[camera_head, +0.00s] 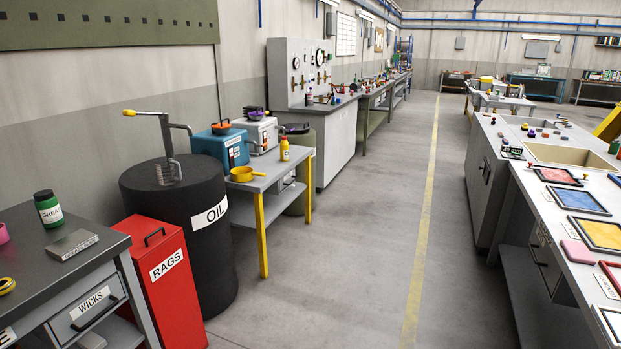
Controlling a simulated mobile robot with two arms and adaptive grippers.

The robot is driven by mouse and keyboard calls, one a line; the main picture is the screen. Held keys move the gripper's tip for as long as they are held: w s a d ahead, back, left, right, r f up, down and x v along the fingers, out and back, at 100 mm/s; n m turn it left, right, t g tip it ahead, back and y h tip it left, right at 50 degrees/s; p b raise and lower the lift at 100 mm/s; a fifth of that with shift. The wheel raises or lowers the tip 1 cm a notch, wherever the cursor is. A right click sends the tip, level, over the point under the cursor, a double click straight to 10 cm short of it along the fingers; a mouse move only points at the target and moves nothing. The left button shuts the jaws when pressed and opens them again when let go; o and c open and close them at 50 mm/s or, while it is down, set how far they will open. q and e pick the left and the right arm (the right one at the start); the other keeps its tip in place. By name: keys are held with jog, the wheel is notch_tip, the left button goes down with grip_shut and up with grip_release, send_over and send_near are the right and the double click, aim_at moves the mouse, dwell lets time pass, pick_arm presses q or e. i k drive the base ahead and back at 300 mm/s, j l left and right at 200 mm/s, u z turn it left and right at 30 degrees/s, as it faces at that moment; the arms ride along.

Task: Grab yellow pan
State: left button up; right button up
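A small yellow pan (241,174) with a short handle pointing right sits on the near left corner of a grey table with yellow legs (262,181). A yellow bottle (284,149) stands behind it to the right on the same table. A blue box (221,147) with an orange pan-like item (221,128) on top stands behind the pan. Neither of my grippers shows in this view.
A black oil drum (206,250) and a red rags bin (168,285) stand left of the table. A workbench (95,262) is at the near left. Open floor (350,260) lies right of the table, with a yellow line. A long bench (555,225) runs along the right.

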aim_at(239, 173)
jog(key=i+l+u, duration=0.2)
jog(key=i, duration=2.1)
jog(key=i+j, duration=0.05)
jog(key=j, duration=0.05)
